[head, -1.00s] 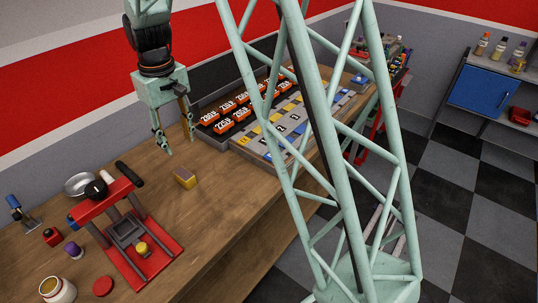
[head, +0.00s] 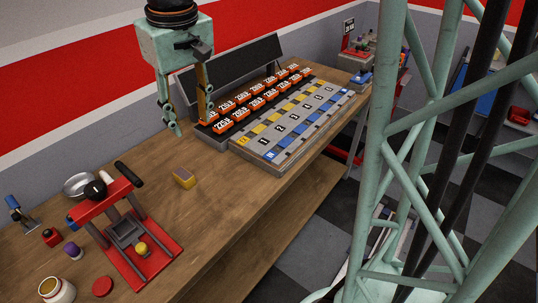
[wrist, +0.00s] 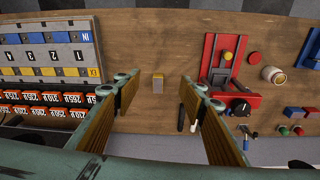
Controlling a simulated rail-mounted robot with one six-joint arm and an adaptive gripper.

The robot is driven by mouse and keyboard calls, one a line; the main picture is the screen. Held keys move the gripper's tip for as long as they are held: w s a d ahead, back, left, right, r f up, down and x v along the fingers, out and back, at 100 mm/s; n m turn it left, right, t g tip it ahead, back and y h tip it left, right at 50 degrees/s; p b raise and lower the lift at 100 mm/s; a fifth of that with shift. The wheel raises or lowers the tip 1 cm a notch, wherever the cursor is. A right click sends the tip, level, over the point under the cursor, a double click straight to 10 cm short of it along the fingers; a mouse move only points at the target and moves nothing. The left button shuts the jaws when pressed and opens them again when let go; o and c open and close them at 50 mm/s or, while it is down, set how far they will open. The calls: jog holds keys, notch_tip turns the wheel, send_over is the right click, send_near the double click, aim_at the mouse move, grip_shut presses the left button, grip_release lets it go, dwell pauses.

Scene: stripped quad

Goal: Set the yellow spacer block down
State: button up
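The yellow spacer block (head: 184,178), yellow with a grey-purple top, sits alone on the wooden bench, between the red press and the numbered tray. It also shows in the wrist view (wrist: 158,84), beyond and between the two fingers. My gripper (head: 190,122) is above the bench, behind the block and to its right in the head view. In the wrist view the gripper (wrist: 160,95) has its fingers wide apart with nothing between them. It does not touch the block.
A red press (head: 138,250) stands to the left, with a white jar (head: 57,291) and small knobs around it. The numbered tray (head: 277,161) and orange labelled boxes (head: 240,110) are to the right. Bare bench surrounds the block.

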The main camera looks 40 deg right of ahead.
jog(key=s+d+r+m+t, duration=0.1)
jog(key=s+r, duration=0.3)
jog(key=s, duration=1.1)
jog(key=s+d+r+t, duration=0.1)
jog(key=s+r, duration=0.3)
jog(key=s, duration=1.1)
jog(key=shift+d+m, duration=0.15)
jog(key=shift+m, duration=0.25)
jog(key=shift+o, duration=0.9)
jog(key=shift+w, duration=0.1)
jog(key=o, duration=0.6)
jog(key=shift+f, duration=0.1)
